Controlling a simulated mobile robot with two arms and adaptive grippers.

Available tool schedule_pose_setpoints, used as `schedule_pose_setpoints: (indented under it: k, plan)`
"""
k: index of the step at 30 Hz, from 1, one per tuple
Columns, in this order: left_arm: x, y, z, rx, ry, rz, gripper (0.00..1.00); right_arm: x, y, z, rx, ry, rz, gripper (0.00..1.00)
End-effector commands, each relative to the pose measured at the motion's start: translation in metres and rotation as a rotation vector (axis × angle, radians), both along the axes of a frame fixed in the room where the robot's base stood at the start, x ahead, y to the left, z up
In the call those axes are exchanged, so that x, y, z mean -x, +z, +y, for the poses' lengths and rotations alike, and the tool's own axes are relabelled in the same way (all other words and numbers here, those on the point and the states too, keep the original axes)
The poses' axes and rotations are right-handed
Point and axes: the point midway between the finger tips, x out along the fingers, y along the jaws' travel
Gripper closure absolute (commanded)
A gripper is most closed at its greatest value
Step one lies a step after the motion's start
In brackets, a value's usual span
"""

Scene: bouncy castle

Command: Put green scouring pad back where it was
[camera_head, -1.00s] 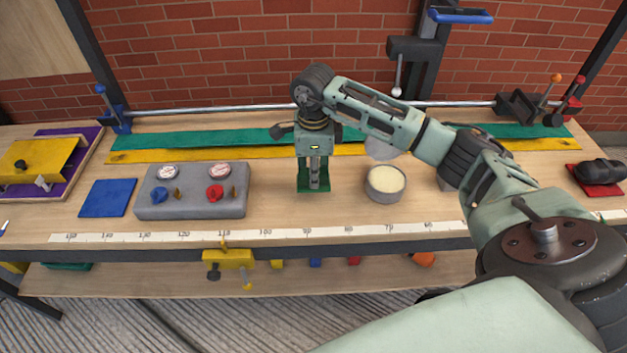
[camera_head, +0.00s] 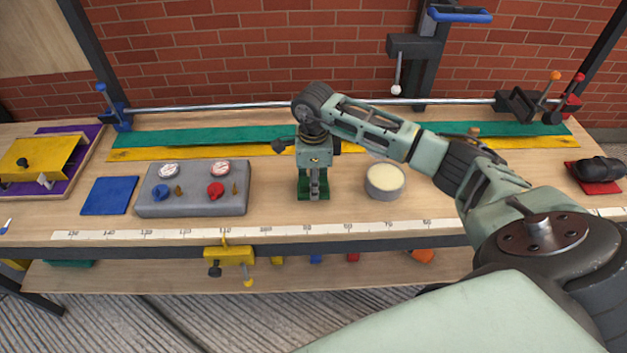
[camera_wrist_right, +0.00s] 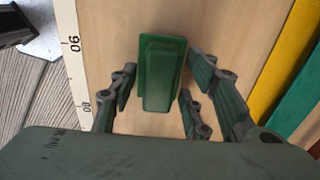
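The green scouring pad (camera_wrist_right: 161,82) is a small green block, seen from above in the right wrist view. It lies on a slightly larger dark green base (camera_wrist_right: 182,55) on the workbench. My right gripper (camera_head: 315,194) points straight down over this green spot in the head view. In the right wrist view its fingers are apart, on the left and right sides of the pad, with visible gaps to it. In the head view the gripper hides most of the pad, and green edges (camera_head: 303,196) show around the fingers. My left gripper is not in view.
A grey gauge box (camera_head: 192,202) stands left of the gripper, a blue mat (camera_head: 109,195) beyond it. A round cream-topped tin (camera_head: 385,182) stands close to the right. Green (camera_head: 220,137) and yellow (camera_head: 200,150) strips lie behind. A ruler strip (camera_head: 290,230) runs along the front edge.

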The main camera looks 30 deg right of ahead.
Motion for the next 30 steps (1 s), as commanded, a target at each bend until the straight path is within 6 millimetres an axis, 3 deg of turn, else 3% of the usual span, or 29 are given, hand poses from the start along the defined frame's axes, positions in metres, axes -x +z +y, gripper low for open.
schedule_pose_setpoints:
  k: [11,14,24,30]
  plan:
    - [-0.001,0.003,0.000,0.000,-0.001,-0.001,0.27,-0.001,0.006,0.000,0.000,0.000,-0.001,0.55]
    - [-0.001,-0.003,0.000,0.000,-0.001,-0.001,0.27,-0.001,0.020,0.000,0.000,0.001,-0.005,0.55]
    - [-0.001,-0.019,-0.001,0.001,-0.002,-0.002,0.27,-0.001,0.092,0.000,0.000,0.000,-0.004,0.55]
    - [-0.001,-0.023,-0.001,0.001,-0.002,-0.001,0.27,-0.001,0.117,0.000,0.000,-0.001,-0.002,0.55]
